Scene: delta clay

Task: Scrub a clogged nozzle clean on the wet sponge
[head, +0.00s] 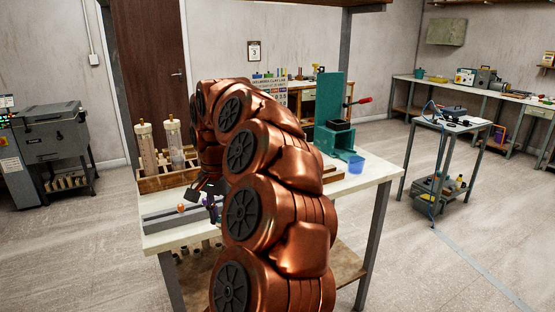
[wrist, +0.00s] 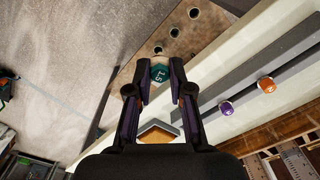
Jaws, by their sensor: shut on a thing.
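My gripper (wrist: 160,78) is shut on a teal nozzle marked "1.5" (wrist: 160,72), held between the fingertips in the wrist view. An orange nozzle (wrist: 267,85) and a purple nozzle (wrist: 226,108) sit on a grey bar (wrist: 285,67) to the right of the gripper. In the head view the orange nozzle (head: 181,207) shows at the left part of the white table, and my gripper (head: 212,211) is beside it, partly behind my arm. An orange-brown patch (wrist: 158,135) shows between the finger bases; I cannot tell if it is the sponge. Clogging is too small to see.
A wooden rack (head: 165,182) with tall clear cylinders stands on the white table (head: 365,182) at the back left. A green press (head: 333,110) and a blue cup (head: 356,164) stand at the right, beyond my arm. Several round-topped items are below the table edge.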

